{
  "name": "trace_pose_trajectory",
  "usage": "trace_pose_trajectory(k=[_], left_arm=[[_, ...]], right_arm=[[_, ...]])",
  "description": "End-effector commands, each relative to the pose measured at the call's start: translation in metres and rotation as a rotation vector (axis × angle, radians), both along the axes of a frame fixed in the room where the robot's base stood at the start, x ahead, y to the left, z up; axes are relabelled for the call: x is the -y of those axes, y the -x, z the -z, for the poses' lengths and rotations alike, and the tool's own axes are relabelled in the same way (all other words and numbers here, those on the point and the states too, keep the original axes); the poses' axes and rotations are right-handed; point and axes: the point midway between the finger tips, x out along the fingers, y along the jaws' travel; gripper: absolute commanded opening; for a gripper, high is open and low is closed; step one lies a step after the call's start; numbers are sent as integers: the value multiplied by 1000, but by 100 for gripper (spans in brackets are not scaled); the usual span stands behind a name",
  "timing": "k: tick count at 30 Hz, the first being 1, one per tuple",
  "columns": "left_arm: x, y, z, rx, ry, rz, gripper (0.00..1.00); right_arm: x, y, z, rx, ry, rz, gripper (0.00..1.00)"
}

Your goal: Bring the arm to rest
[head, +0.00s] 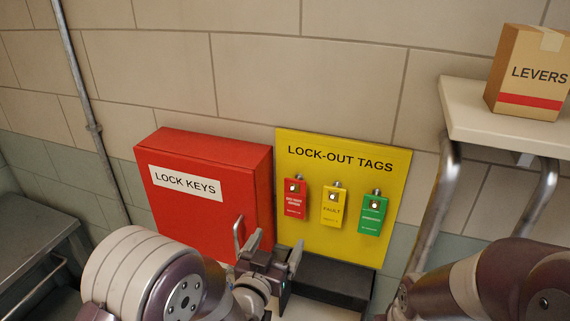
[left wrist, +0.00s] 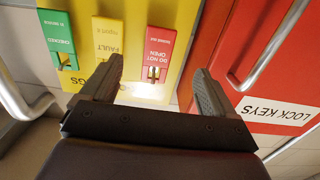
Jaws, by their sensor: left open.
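My left gripper (head: 276,252) is in front of the lower right part of the red LOCK KEYS cabinet (head: 205,215), near the lower left corner of the yellow LOCK-OUT TAGS board (head: 340,160). In the left wrist view my left gripper (left wrist: 157,80) has its two fingers apart with nothing between them. The red tag (left wrist: 157,45) hangs beyond the gap, and the cabinet is to the right. My right arm shows at the lower right of the head view, but its gripper is out of frame.
A red tag (head: 295,198), a yellow tag (head: 334,207) and a green tag (head: 372,214) hang on the board. The cabinet's handle (head: 238,238) is close to my left gripper. A black tray (head: 335,285) sits below. A LEVERS box (head: 528,75) stands on a shelf (head: 500,125) at right.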

Motion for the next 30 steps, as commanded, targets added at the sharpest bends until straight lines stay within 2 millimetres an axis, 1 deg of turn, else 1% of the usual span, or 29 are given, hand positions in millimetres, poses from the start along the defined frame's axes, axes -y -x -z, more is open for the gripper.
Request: trace_pose_trajectory(k=[2, 3, 4, 5, 6, 7, 8, 9, 11, 12, 14, 15, 16, 18, 20, 30], left_arm=[[-1, 8, 36, -162, -54, 7, 89], [-3, 18, 59, -292, -97, 14, 89], [-7, 27, 75, -399, -132, 18, 89], [-13, 39, 90, -510, -168, 15, 89], [-26, 57, 109, -664, -213, 3, 89], [-37, 72, 119, -775, -243, -8, 89], [-49, 89, 126, -883, -269, -22, 89], [-66, 113, 132, -1021, -298, -42, 89], [-90, 148, 134, -1203, -325, -76, 89], [-105, 169, 132, -1306, -332, -102, 89], [-124, 193, 125, -1417, -324, -143, 89], [-133, 199, 120, -1443, -307, -168, 89], [-138, 198, 116, -1436, -290, -186, 89], [-147, 189, 110, -1402, -252, -225, 89], [-152, 187, 110, -1402, -237, -241, 89], [-152, 187, 108, -1401, -237, -241, 89]], right_arm=[[0, 0, 0, 0, 0, 0, 43], [0, 0, 0, 0, 0, 0, 43], [0, 0, 0, 0, 0, 0, 43], [0, 0, 2, 0, 0, 0, 43], [0, 0, 5, 0, 0, 0, 43], [0, 0, 8, 0, 0, 0, 43], [0, 0, 10, 0, 0, 0, 43], [0, 0, 14, 0, 0, 0, 43], [0, 0, 20, 0, 0, 0, 43], [0, 0, 24, 0, 0, 0, 43], [0, 0, 31, 0, 0, 0, 43], [0, 0, 33, 0, 0, 0, 43], [0, 0, 35, 0, 0, 0, 43], [0, 0, 38, 0, 0, 0, 43], [0, 0, 38, 0, 0, 0, 43], [0, 0, 37, 0, 0, 0, 43]])
